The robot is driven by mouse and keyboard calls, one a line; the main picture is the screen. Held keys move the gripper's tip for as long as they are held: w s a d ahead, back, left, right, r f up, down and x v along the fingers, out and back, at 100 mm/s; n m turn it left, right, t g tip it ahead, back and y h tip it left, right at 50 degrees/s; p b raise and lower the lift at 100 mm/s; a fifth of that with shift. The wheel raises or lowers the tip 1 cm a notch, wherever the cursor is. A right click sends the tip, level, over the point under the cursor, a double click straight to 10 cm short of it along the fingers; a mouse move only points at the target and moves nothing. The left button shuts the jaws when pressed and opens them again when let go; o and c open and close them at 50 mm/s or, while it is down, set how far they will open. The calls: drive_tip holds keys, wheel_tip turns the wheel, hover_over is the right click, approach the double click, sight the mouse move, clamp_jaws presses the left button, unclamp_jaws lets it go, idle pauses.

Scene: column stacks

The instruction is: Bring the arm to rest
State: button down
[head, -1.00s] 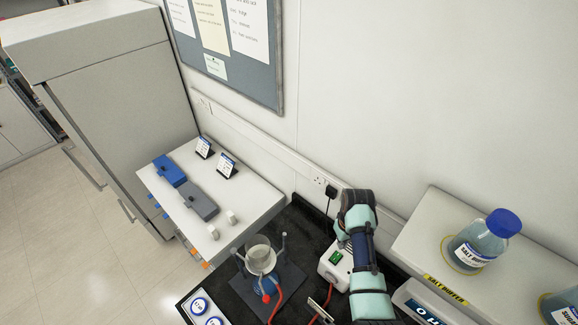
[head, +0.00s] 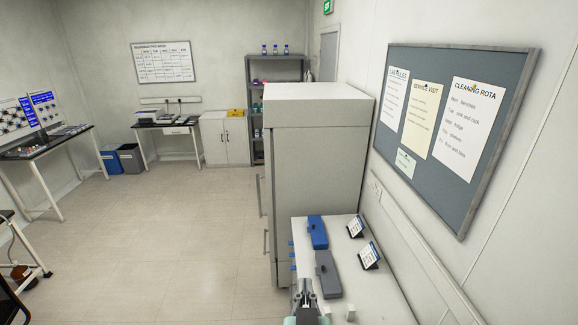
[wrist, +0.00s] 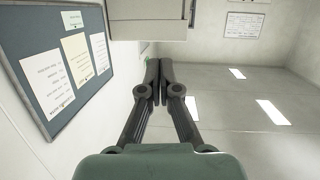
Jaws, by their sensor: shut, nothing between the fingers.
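My gripper (head: 305,289) shows at the bottom of the head view, just in front of the white side bench and below the grey box. In the wrist view my gripper (wrist: 154,80) has its two dark fingers together with nothing between them. It is held up in the air and touches nothing that I can see. The rest of my arm is mostly out of the head view.
A white bench (head: 385,302) carries a blue box (head: 317,232), a grey box (head: 328,275) and two small signs. A tall white cabinet (head: 318,165) stands behind it. A noticeboard (head: 455,125) hangs on the right wall. The floor (head: 170,240) at left is open.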

drive_tip(key=s+a+r+t+y, duration=0.2)
drive_tip(key=s+a+r, duration=0.1)
drive_tip(key=a+r, duration=0.2)
drive_tip(key=s+f+g, duration=0.4)
drive_tip(key=s+f, duration=0.5)
drive_tip(key=f, duration=0.2)
drive_tip(key=shift+s+d+f+n+g+h, duration=0.15)
drive_tip(key=shift+s+f+n+g+h, duration=0.15)
drive_tip(key=shift+g, duration=0.1)
